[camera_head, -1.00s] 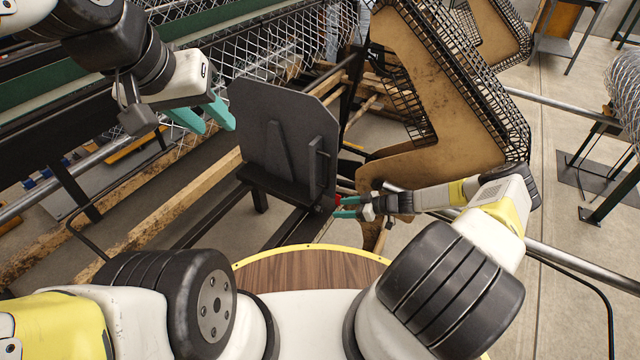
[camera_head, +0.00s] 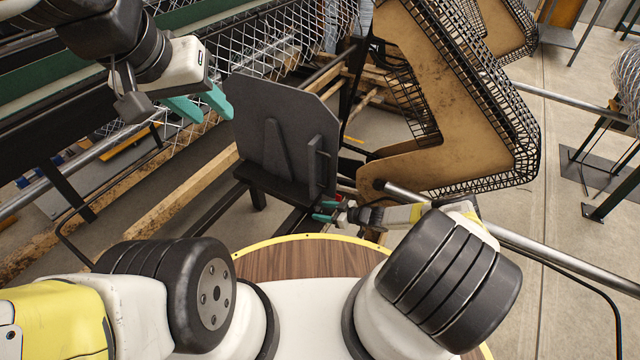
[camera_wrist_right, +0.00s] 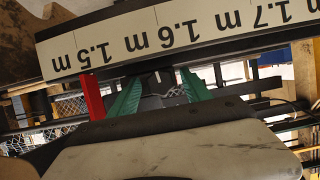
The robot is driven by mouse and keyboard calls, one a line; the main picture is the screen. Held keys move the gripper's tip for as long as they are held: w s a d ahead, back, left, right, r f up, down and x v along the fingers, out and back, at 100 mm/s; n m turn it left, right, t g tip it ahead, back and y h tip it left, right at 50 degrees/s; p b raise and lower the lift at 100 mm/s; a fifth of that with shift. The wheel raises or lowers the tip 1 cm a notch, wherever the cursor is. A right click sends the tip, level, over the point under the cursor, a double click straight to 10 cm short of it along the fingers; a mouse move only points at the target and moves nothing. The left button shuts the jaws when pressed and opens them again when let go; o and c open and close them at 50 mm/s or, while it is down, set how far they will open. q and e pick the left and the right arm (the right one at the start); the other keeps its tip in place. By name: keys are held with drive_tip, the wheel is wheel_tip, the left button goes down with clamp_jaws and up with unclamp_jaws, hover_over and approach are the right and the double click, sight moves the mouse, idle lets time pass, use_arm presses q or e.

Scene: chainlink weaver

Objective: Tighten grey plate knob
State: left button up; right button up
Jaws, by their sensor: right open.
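The dark grey plate (camera_head: 285,125) stands upright near the middle of the head view, with a ridge and a small bracket on its near face. My right gripper (camera_head: 321,211) is open at the plate's lower right corner; I cannot tell whether it touches. In the right wrist view, its green fingers (camera_wrist_right: 160,96) are spread, with a dark grey piece (camera_wrist_right: 158,82) beyond and between them. This piece may be the knob, but I cannot tell for sure. A red bar (camera_wrist_right: 93,97) is beside the left finger. My left gripper (camera_head: 208,107) is open and empty, left of the plate.
A white ruler strip (camera_wrist_right: 180,32) with metre marks crosses the top of the wrist view. A brown frame with black mesh (camera_head: 450,100) stands right of the plate. A metal rail (camera_head: 570,265) runs at the right. Chain-link mesh (camera_head: 270,55) lies behind.

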drive_tip(key=shift+w+a+f, duration=0.1)
drive_tip(key=shift+w+a, duration=0.05)
drive_tip(key=shift+c, duration=0.5)
clamp_jaws()
drive_tip(key=shift+m+g+y, duration=0.7)
drive_tip(key=shift+m+g, duration=0.2)
drive_tip(key=shift+m, duration=0.5)
